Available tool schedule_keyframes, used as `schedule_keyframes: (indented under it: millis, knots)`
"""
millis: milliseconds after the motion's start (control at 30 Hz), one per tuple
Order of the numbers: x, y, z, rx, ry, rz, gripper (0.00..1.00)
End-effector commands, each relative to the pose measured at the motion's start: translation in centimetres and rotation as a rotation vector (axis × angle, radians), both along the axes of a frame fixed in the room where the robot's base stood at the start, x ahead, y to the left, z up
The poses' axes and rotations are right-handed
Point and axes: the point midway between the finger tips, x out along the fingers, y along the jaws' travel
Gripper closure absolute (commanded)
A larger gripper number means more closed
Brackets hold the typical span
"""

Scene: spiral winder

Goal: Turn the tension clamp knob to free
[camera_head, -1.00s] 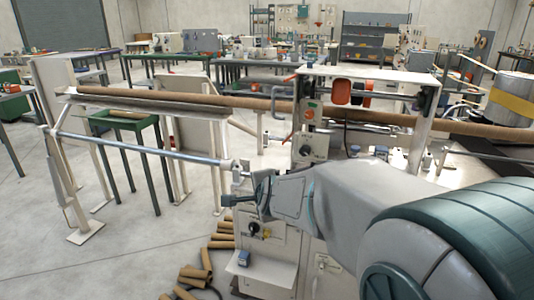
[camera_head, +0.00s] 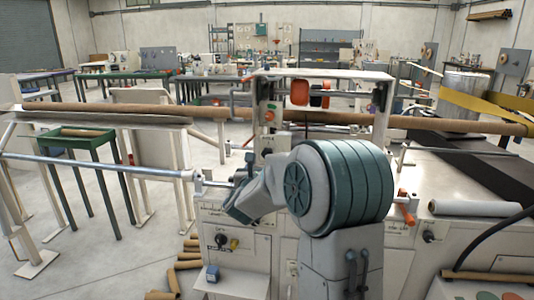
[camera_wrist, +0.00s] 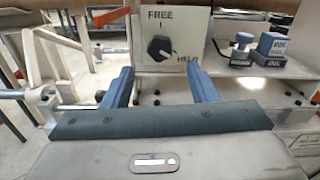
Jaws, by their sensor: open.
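The tension clamp knob (camera_wrist: 160,48) is black and round, on a pale plate (camera_wrist: 190,20) in the wrist view. The plate reads FREE above the knob and HELD at its lower right. The knob's light mark appears to face the HELD side. My gripper (camera_wrist: 160,73) is open, its two blue fingers apart and pointing toward the plate, one on each side of the knob's line. Nothing is between the fingers, and they appear short of the knob. In the head view my arm hides most of the gripper.
Blue ink blocks (camera_wrist: 270,45) sit on a ledge right of the plate. A metal shaft (camera_head: 95,165) runs left from the winder, below a long brown tube (camera_head: 170,111). Cardboard tubes (camera_head: 187,255) lie on the floor by the machine.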

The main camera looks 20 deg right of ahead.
Motion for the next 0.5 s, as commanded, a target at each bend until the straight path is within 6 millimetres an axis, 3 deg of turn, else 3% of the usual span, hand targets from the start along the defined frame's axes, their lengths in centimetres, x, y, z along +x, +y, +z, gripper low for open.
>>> schedule_keyframes:
  millis: [300,500]
  knots:
    - [5.3,-3.6,0.1,0.0,0.002,0.0,0.47]
    - [7.7,-5.3,0.1,0.0,0.002,0.0,0.47]
